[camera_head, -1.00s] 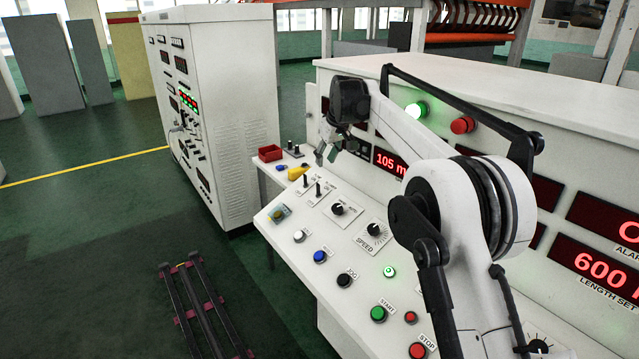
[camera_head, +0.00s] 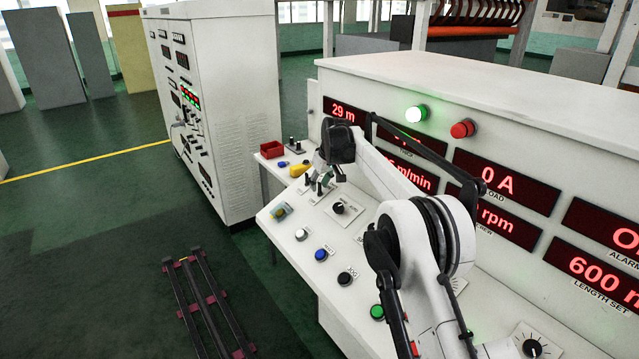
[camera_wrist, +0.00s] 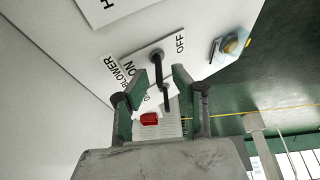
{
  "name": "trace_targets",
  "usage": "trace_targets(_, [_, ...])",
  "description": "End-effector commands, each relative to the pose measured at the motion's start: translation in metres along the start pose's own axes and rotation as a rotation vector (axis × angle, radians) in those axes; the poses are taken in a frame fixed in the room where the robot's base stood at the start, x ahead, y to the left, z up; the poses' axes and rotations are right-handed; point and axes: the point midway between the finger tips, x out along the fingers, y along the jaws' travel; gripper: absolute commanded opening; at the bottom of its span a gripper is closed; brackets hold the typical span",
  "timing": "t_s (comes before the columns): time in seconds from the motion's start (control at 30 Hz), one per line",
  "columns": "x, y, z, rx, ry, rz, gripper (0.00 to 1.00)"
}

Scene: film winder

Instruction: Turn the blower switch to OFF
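The blower switch is a black lever (camera_wrist: 157,66) on a white plate with ON at its left and OFF at its right in the wrist view. The BLOWER label (camera_wrist: 122,68) is beside ON. I cannot tell which side the lever points to. My gripper (camera_wrist: 161,76) is open, with green-padded fingers on either side of the lever's lower part in the picture; contact is not clear. A second black lever (camera_wrist: 166,97) shows between the fingers, beyond the first. In the head view my gripper (camera_head: 322,178) is low over the panel's far end, partly hiding the switches.
The sloped panel (camera_head: 286,246) carries a black knob (camera_head: 339,207), blue button (camera_head: 321,255) and white button (camera_head: 301,234) nearby. A tall cabinet (camera_head: 238,95) stands at the left.

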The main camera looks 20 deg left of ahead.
Motion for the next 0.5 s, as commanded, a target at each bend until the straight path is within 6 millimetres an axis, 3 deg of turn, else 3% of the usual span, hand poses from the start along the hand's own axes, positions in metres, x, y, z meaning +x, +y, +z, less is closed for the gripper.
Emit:
trace_targets(0.23, [0.0005, -0.0001, 0.0000, 0.000, 0.000, 0.000, 0.24])
trace_targets(0.4, [0.0003, 0.0000, 0.0000, 0.000, 0.000, 0.000, 0.01])
trace_targets(0.5, [0.0002, 0.0000, 0.0000, 0.000, 0.000, 0.000, 0.00])
